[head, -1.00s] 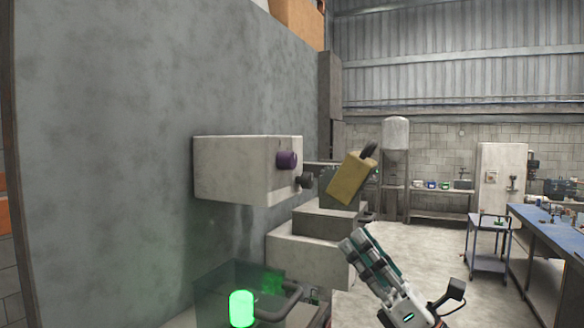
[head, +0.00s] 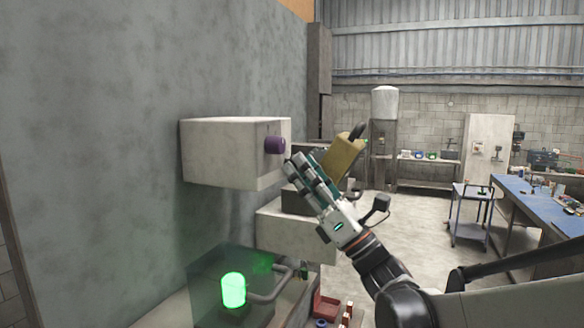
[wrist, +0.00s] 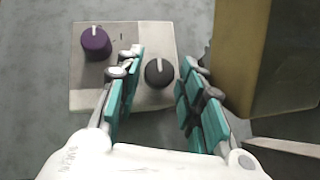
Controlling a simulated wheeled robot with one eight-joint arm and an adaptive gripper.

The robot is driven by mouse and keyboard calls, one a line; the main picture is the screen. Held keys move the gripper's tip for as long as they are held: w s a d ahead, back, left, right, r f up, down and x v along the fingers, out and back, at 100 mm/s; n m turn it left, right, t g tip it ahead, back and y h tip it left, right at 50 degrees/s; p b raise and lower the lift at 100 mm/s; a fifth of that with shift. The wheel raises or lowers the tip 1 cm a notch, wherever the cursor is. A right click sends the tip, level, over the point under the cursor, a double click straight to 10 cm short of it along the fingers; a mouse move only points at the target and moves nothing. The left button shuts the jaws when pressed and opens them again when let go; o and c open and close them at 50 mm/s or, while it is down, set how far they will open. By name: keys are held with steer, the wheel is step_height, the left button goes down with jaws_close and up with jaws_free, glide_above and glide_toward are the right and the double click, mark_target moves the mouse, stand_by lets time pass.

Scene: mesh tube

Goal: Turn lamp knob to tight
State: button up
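A pale control box (head: 225,150) is fixed to the grey wall and bears two knobs. The purple knob (head: 275,145) shows in both views; in the wrist view (wrist: 95,42) its white mark points up. The black knob (wrist: 159,72) also has its white mark pointing up; my fingers hide it in the head view. I cannot tell which one is the lamp knob. My gripper (head: 295,170) is open in front of the box. In the wrist view its fingers (wrist: 162,66) are on either side of the black knob, with gaps showing; contact cannot be seen.
A yellow block (head: 343,157) is close by my gripper's right side. A green glowing lamp (head: 233,290) stands below the box, by a pipe. A pale lower box (head: 285,225) projects from the wall. A cart (head: 470,210) and blue workbench (head: 540,198) are farther right.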

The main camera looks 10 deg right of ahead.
steer(key=shift+r, duration=0.1)
steer(key=shift+c, duration=0.6)
steer(key=c, duration=0.7)
steer(key=shift+o, duration=0.2)
steer(key=shift+a+m+t+h, duration=0.1)
steer(key=shift+m+t+h, duration=0.2)
steer(key=shift+m+h, duration=0.15)
steer(key=shift+s+a+r+m+h+p, duration=0.1)
steer(key=shift+s+r+m+h+p, duration=0.1)
steer(key=shift+m+h+p, duration=1.8)
steer(key=shift+s+a+r+m+h+p, duration=0.15)
steer(key=shift+m+h+p, duration=0.85)
steer(key=shift+m+h, duration=1.95)
steer(key=shift+s+d+r+m+h+p, duration=0.1)
steer(key=shift+r+m+h+p, duration=0.15)
steer(key=shift+m+h+p, duration=2.25)
steer(key=shift+m+y+b, duration=0.85)
steer(key=shift+m+y, duration=0.15)
steer(key=shift+m, duration=0.2)
